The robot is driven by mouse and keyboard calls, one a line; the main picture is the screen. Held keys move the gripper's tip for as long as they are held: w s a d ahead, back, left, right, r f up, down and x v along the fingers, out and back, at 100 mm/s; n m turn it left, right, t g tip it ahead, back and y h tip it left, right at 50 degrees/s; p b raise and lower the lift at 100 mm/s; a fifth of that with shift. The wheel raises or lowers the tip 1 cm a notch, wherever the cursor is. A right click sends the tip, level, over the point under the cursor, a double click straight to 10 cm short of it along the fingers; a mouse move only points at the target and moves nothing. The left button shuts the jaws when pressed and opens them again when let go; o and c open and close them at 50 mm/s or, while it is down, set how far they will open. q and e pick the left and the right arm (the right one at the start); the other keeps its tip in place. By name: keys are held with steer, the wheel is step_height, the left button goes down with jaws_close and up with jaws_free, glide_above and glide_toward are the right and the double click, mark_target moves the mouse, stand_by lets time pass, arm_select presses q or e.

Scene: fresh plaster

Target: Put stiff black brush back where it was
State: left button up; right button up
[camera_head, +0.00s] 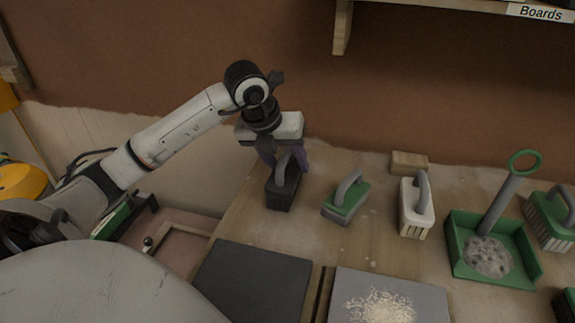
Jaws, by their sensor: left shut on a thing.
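The stiff black brush (281,194) has a dark block and a grey handle. It is upright at the left end of the bench, beside a green brush. My left gripper (285,165) comes down from above and is shut on its handle. The brush's underside seems to be at the bench top, but I cannot tell if it touches. My right gripper is not in view.
On the wooden bench (245,222) stand a green brush (341,208), a white brush (411,218), a green dustpan (462,264) with grey debris and another green brush (546,226). A wood block (409,163) lies behind. A dark board (255,284) and a grey board (425,297) with crumbs lie in front. A "Boards" shelf (440,5) hangs above.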

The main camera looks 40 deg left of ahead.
mark_target(272, 176)
arm_select(q)
steer(key=shift+f, duration=0.2)
steer(key=o, duration=1.1)
steer(key=shift+f, duration=0.15)
steer(key=shift+o, duration=0.2)
steer(key=v, duration=1.2)
steer(key=shift+p, duration=0.4)
